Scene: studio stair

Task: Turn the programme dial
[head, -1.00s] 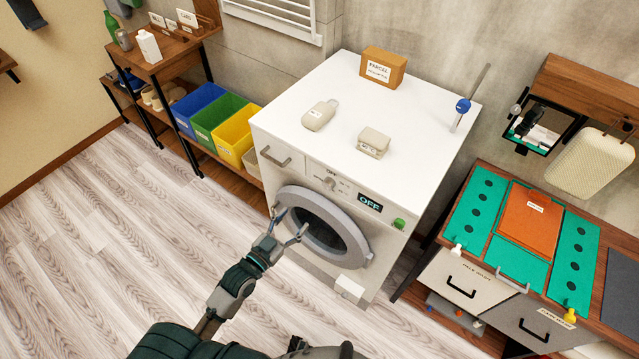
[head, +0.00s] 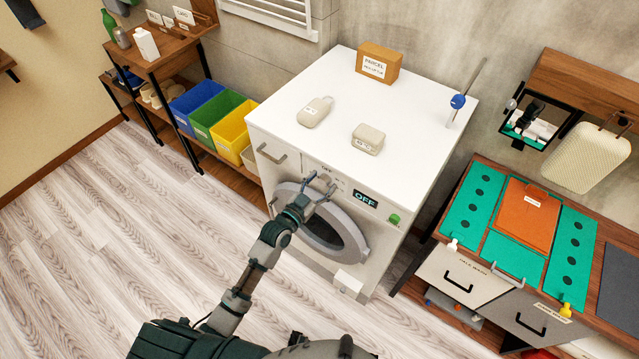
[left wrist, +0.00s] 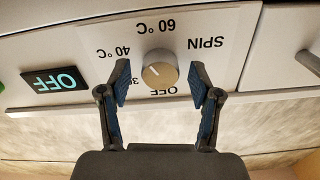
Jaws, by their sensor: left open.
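The programme dial (left wrist: 160,70) is a round, pale knob on the white washing machine's front panel. In the left wrist view, where the panel shows upside down, labels OFF, 30, 40 °C, 60 °C and SPIN surround it. My left gripper (left wrist: 161,82) is open, one dark finger on each side of the dial, with gaps showing between fingers and knob. In the head view my left gripper (head: 320,184) is at the panel and largely covers the dial. The display (head: 365,199) reads OFF. My right gripper is not in view.
The washing machine (head: 400,130) has a round door (head: 350,245) below the panel and a green button (head: 393,219) to the right. A drawer handle (head: 272,155) sits at left.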

